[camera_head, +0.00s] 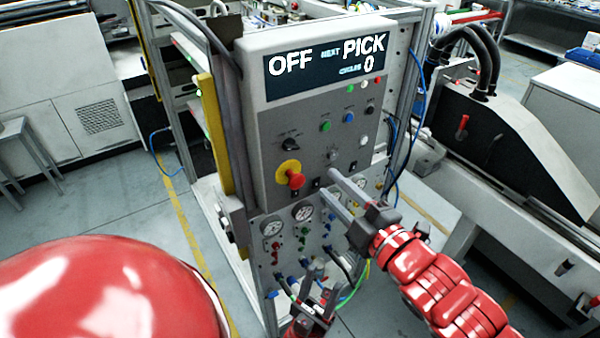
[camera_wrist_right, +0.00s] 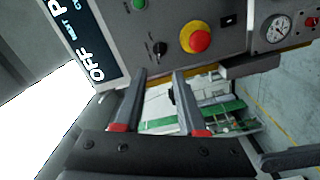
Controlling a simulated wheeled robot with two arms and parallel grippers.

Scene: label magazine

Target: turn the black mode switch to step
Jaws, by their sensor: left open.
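The black mode switch (camera_head: 290,144) is a small knob on the grey control panel, left of the green button and above the red emergency stop. In the right wrist view the black mode switch (camera_wrist_right: 160,48) shows just beyond the gap between the fingertips, apart from them. My right gripper (camera_head: 326,184) is open and empty in front of the panel, below and right of the switch in the head view; its fingers also show in the right wrist view (camera_wrist_right: 160,76). My left gripper (camera_head: 311,278) is open, low by the gauges and hoses. The display (camera_head: 325,65) reads OFF, NEXT PICK, CYCLES 0.
The red emergency stop (camera_head: 295,180) on its yellow base sits close below the switch. A green button (camera_head: 326,126) and a blue one (camera_head: 349,117) are to the right. Pressure gauges (camera_head: 303,211) and hoses lie below the panel. A yellow post (camera_head: 215,130) stands at its left.

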